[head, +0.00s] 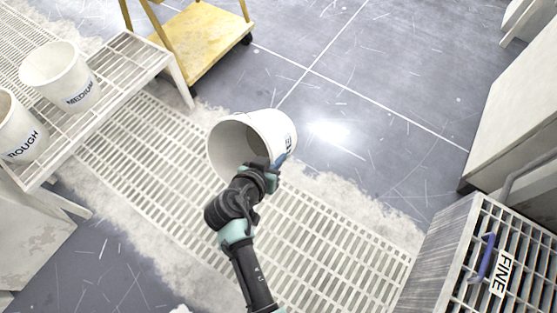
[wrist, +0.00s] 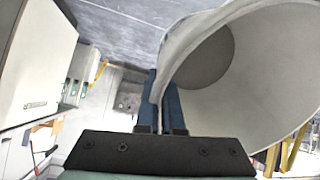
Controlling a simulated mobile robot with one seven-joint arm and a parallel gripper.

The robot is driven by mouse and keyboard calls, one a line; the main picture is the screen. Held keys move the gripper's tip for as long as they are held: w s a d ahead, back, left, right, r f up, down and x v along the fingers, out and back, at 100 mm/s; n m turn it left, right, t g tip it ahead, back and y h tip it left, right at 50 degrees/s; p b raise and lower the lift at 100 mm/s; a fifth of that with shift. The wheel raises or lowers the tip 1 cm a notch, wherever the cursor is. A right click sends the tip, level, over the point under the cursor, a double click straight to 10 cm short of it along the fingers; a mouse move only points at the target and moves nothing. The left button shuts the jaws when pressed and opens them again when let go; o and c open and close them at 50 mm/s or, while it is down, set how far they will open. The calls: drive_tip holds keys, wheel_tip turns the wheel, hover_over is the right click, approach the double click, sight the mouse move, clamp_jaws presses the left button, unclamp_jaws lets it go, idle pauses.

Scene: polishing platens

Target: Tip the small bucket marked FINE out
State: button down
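A small white bucket (head: 262,130) is held in the air over the floor grating (head: 300,235) in the head view. It is tipped onto its side, its mouth facing left and toward the camera. Its label is partly turned away; the last letters look like those of FINE. My gripper (head: 272,172) is shut on its rim, and in the wrist view the blue fingers (wrist: 162,103) pinch the wall. The bucket (wrist: 265,75) shows a grey round bottom inside; I cannot tell whether anything lies there. No stream is visible.
White buckets marked MEDIUM (head: 62,75) and ROUGH (head: 18,130) stand on a slatted bench (head: 125,65) at left. A yellow cart (head: 205,50) is behind. A slatted stand (head: 465,250) with a FINE plate (head: 502,273) and blue handle is at right. Grey floor lies open beyond.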

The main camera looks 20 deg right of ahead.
drive_tip(key=shift+s+a+f+t+h+b, duration=0.2)
drive_tip(key=shift+f+t+h+b, duration=0.25)
drive_tip(key=shift+b, duration=1)
drive_tip(key=shift+s+a+f+t+h+b, duration=0.1)
drive_tip(key=shift+a+f+t+h+b, duration=0.4)
drive_tip(key=shift+b, duration=0.95)
drive_tip(key=shift+s+d+f+g+h+b, duration=0.1)
drive_tip(key=shift+f+h+b, duration=0.15)
drive_tip(key=shift+f+b, duration=0.85)
drive_tip(key=a+t+h+b, duration=0.1)
drive_tip(key=b, duration=0.5)
drive_tip(key=shift+s+r+t+h+b, duration=0.1)
drive_tip(key=shift+s+t+h+b, duration=0.2)
drive_tip(key=shift+s+b, duration=0.1)
drive_tip(key=shift+s+a+r+h+b, duration=0.15)
drive_tip(key=shift+a+h+b, duration=0.15)
drive_tip(key=shift+b, duration=0.7)
drive_tip(key=shift+t, duration=0.25)
drive_tip(key=shift+r, duration=0.1)
